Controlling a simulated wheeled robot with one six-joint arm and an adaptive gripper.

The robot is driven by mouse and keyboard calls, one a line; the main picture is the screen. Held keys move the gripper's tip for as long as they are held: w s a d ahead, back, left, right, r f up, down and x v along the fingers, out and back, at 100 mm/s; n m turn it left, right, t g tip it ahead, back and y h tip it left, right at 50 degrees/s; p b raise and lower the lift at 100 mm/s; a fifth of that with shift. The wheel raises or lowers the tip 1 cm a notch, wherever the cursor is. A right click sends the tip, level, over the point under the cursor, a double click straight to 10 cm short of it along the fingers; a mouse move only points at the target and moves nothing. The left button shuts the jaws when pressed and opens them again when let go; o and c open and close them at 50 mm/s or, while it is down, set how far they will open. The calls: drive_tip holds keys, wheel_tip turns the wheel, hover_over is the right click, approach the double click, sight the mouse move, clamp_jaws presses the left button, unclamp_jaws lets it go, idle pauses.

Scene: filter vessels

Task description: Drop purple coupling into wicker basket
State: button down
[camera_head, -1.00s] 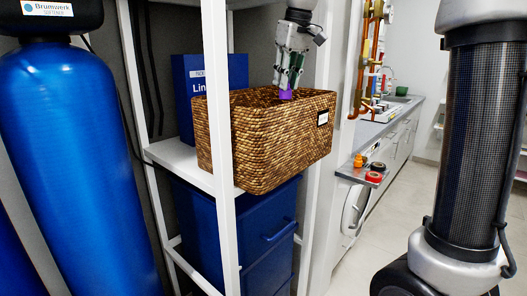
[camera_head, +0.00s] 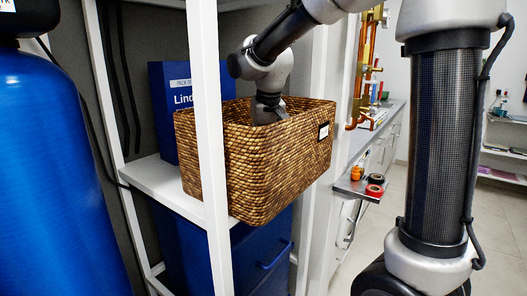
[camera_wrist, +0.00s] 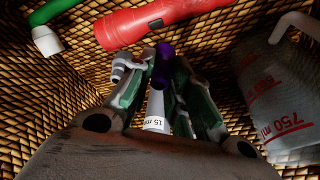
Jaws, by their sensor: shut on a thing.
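The wicker basket (camera_head: 270,170) stands on a white shelf, and its woven walls surround my gripper in the wrist view (camera_wrist: 40,120). My gripper (camera_wrist: 162,68) reaches down inside the basket. Its fingers are shut on the purple coupling (camera_wrist: 163,60), which shows as a small purple piece between the fingertips. In the head view the basket's wall hides the fingers and the coupling; only my wrist shows above the rim. I cannot tell whether the coupling touches the basket floor.
The basket also holds a red torch (camera_wrist: 165,18), a green and white item (camera_wrist: 48,30), a grey fitting (camera_wrist: 120,68), a white 15 ml tube (camera_wrist: 157,110) and a 750 ml vessel (camera_wrist: 280,90). A white shelf post (camera_head: 207,130) stands in front. A blue box (camera_head: 172,110) is behind.

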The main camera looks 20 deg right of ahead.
drive_tip(key=shift+f, duration=0.8)
drive_tip(key=shift+f, duration=0.6)
drive_tip(key=c, duration=1.3)
unclamp_jaws()
drive_tip(key=shift+r, duration=0.35)
drive_tip(key=v, duration=1.2)
drive_tip(key=shift+s+r, duration=0.1)
drive_tip(key=shift+r, duration=0.15)
